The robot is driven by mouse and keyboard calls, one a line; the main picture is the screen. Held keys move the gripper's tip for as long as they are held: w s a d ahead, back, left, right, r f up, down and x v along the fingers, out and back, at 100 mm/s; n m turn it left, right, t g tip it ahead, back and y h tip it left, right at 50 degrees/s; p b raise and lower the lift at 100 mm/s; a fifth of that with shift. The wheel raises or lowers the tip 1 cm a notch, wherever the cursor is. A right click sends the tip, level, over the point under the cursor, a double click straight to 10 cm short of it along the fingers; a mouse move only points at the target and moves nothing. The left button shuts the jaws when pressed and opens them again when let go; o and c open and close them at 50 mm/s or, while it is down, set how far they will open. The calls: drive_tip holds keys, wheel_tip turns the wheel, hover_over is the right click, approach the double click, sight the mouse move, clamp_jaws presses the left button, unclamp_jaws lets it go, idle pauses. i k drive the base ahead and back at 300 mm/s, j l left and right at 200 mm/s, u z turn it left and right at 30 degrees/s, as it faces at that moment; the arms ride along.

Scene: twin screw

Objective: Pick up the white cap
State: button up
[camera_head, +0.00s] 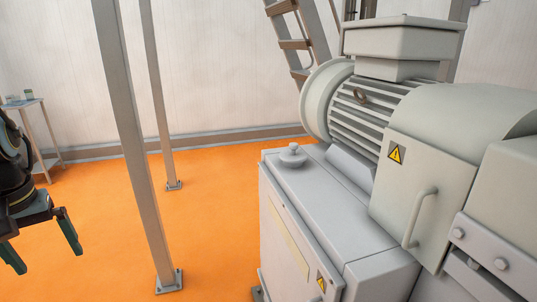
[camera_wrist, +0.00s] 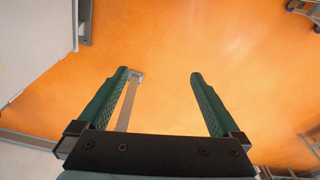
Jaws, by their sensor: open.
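A pale grey-white round cap (camera_head: 292,156) with a small knob sits on the top of the grey machine cabinet (camera_head: 320,205), near its far left corner, in the head view. My gripper (camera_head: 42,257) is at the left edge of the head view, over the orange floor and well apart from the cap. Its two green fingers are spread with nothing between them. In the wrist view my gripper (camera_wrist: 160,76) is open, facing the orange floor. I cannot make out the cap in the wrist view.
A grey upright post (camera_head: 135,150) and a second thinner post (camera_head: 160,95) stand between my gripper and the cabinet. A large motor (camera_head: 375,105) is to the right behind the cap. A small table (camera_head: 38,125) stands far left. A ladder (camera_head: 295,42) is behind.

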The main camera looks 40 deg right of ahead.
sight(292, 159)
drive_tip(key=i+l, duration=0.15)
drive_tip(key=i, duration=0.25)
drive_tip(key=i+l, duration=0.2)
drive_tip(key=i, duration=0.15)
drive_tip(key=i+l, duration=0.15)
drive_tip(key=i, duration=0.25)
drive_tip(key=i+z, duration=0.1)
drive_tip(key=z, duration=0.75)
drive_tip(key=i+z, duration=0.15)
drive_tip(key=z, duration=0.75)
drive_tip(key=i+j+z, duration=0.35)
drive_tip(key=i+j, duration=0.05)
drive_tip(key=j, duration=0.05)
